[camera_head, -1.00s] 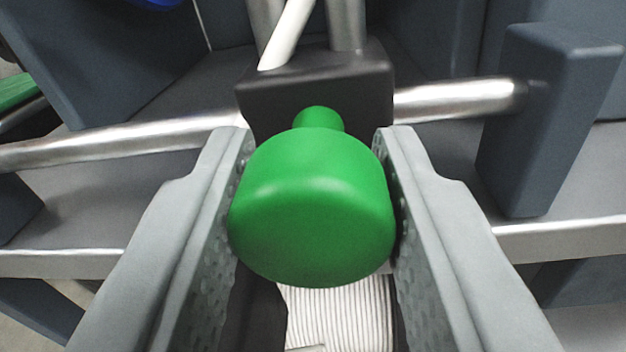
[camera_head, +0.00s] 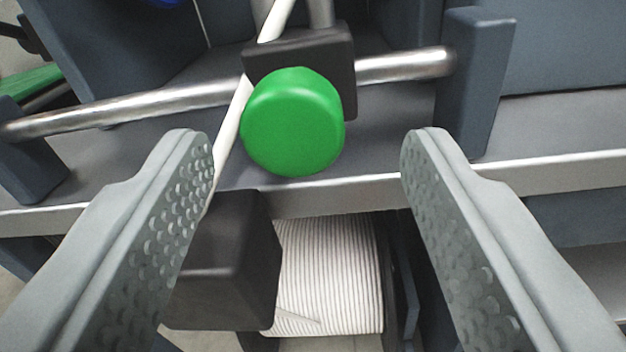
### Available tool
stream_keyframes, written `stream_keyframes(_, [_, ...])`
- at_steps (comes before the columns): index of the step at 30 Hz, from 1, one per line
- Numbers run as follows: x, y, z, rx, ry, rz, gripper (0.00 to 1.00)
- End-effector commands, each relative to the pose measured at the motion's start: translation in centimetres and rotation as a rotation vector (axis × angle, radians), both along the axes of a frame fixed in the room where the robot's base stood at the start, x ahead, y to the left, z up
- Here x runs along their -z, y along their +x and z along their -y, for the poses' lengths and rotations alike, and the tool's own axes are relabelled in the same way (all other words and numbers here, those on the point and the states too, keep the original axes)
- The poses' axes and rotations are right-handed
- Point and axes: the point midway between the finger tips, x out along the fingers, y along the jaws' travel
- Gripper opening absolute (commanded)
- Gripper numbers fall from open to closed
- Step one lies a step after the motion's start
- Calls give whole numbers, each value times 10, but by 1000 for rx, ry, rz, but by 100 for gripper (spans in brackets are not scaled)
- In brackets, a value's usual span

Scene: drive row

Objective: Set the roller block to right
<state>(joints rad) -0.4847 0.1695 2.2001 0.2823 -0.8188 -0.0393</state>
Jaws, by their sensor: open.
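The roller block is a dark block (camera_head: 335,52) on a horizontal steel rail (camera_head: 190,97), with a round green knob (camera_head: 293,122) on its front. The block sits on the rail between two blue-grey end posts, nearer the right post (camera_head: 474,85) than the left post (camera_head: 30,150). My gripper (camera_head: 308,150) is open, with one finger to the left of the knob and one to the right, both clear of it. The knob lies ahead of the fingertips, and nothing is between the fingers' pads.
A white cord (camera_head: 232,130) runs down beside the knob. A second dark block (camera_head: 225,260) is below, by the left finger, with a white ribbed roll (camera_head: 328,275) beside it. A pale metal edge (camera_head: 350,190) crosses under the rail.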

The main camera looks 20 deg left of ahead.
Motion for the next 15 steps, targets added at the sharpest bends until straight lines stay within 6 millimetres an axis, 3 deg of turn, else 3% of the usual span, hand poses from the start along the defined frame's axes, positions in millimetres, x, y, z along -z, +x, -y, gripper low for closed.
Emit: stream_keyframes(15, [0,-95,29,2,2,-1,54])
